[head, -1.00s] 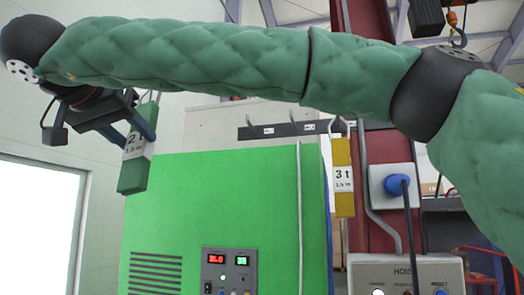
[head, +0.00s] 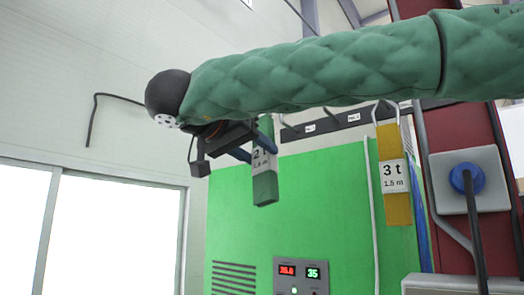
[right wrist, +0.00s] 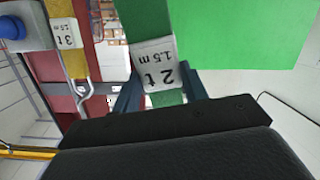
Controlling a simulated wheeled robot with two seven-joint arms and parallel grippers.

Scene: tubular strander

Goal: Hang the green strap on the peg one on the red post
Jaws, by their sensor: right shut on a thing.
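The green strap (head: 265,187), labelled 2 t 1.5 m, hangs from my right gripper (head: 246,152), whose blue fingers are shut on it. In the right wrist view the strap (right wrist: 149,32) lies between the fingers of the gripper (right wrist: 160,92). A dark peg rail (head: 340,121) with hooks and small white labels I cannot read stands behind, to the right of the strap. The red post (head: 434,118) is at the right, partly hidden by my right arm. The strap is apart from the hooks. My left gripper is not in view.
A yellow strap (head: 397,207), labelled 3 t 1.5 m, hangs on the rail's right part. A green cabinet (head: 320,200) with a display panel (head: 300,275) stands below. A grey box with a blue plug (head: 465,178) sits on the post. The left wall side is open.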

